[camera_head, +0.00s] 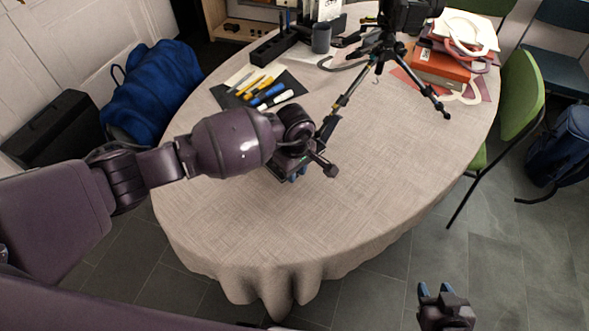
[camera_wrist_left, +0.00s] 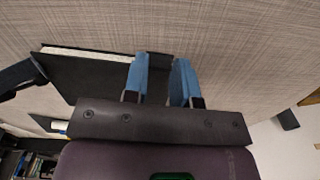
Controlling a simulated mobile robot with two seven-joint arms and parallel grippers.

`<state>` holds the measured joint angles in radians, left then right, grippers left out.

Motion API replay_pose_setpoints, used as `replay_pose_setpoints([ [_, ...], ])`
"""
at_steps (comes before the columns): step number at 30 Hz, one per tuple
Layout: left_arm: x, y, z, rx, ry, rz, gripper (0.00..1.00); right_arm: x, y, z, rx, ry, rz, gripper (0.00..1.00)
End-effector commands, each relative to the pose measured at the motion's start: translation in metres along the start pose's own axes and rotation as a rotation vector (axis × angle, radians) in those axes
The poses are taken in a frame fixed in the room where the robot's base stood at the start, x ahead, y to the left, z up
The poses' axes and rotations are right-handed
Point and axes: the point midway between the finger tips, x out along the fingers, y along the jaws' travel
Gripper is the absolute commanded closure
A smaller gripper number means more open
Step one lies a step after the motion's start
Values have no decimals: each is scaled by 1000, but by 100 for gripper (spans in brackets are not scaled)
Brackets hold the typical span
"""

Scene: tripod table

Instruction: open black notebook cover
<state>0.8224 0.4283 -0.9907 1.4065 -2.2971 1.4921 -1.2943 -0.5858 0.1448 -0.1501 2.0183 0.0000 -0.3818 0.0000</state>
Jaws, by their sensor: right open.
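The black notebook (camera_wrist_left: 85,78) lies on the table, with its pale page edge showing along the far side in the left wrist view. In the head view it is mostly hidden by my left wrist. My left gripper (camera_wrist_left: 160,68) is at the notebook's right end in the wrist view, and its two blue fingers stand apart. Dark material shows between the fingers; I cannot tell whether they touch or grip the cover. In the head view the left gripper (camera_head: 296,176) points down at the table. My right gripper (camera_head: 434,290) is open and empty, off the table's front right side.
Behind the left arm lie a dark mat (camera_head: 240,78) with coloured pens and a black organiser (camera_head: 272,49). A tripod (camera_head: 385,48) stands close to the right, with a grey mug (camera_head: 321,38) behind. The table's front and right (camera_head: 390,170) are clear.

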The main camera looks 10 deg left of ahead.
Motion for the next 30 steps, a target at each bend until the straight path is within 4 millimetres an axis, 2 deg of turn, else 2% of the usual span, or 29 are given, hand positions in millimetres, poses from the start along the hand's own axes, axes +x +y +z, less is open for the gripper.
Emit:
replay_pose_setpoints([
  [30,-26,0,-6,0,1,1,79,-6,2,-13,0,14,2,57],
])
